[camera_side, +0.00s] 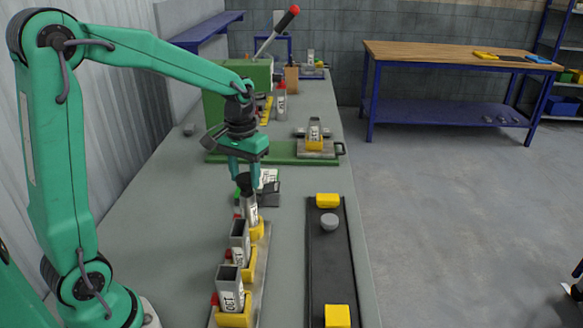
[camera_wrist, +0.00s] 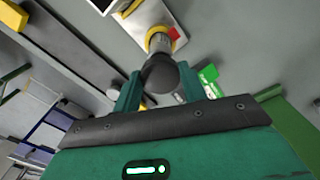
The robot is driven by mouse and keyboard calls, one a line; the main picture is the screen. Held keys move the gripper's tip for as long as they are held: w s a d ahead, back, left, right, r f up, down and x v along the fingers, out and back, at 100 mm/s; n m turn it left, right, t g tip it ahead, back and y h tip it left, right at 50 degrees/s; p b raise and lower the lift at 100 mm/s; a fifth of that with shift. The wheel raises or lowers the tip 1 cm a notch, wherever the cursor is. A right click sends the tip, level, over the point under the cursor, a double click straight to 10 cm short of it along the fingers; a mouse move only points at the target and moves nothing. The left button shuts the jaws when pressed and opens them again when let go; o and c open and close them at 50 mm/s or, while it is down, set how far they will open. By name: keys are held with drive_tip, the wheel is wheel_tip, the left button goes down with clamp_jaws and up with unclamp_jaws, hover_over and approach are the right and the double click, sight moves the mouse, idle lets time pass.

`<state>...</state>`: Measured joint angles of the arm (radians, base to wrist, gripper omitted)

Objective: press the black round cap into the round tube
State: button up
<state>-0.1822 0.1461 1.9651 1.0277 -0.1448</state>
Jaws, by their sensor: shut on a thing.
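My gripper (camera_side: 245,177) is shut on the black round cap (camera_side: 244,186), one finger on each side of it. The round tube (camera_side: 250,207) stands in the far yellow holder of a rack, directly under the cap. The cap is at the tube's mouth; I cannot tell how far in it is. In the wrist view the cap (camera_wrist: 161,75) lies between the fingers and hides most of the tube, with the yellow holder (camera_wrist: 163,32) just beyond it.
Two square tubes (camera_side: 240,234) (camera_side: 229,279) stand nearer in the same rack. A dark rail (camera_side: 327,265) with yellow end blocks and a grey puck (camera_side: 329,221) lies to the right. A green lever press (camera_side: 228,100) stands behind. Bare bench separates the rack and rail.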

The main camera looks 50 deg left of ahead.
sight(245, 177)
drive_tip(key=shift+f, duration=0.9)
idle(0.7)
drive_tip(key=shift+r, duration=0.2)
drive_tip(key=shift+r, duration=0.35)
drive_tip(key=shift+f, duration=0.5)
idle(1.8)
drive_tip(key=o, duration=1)
drive_tip(key=shift+o, duration=0.2)
drive_tip(key=shift+r, duration=0.1)
drive_tip(key=shift+r, duration=3.8)
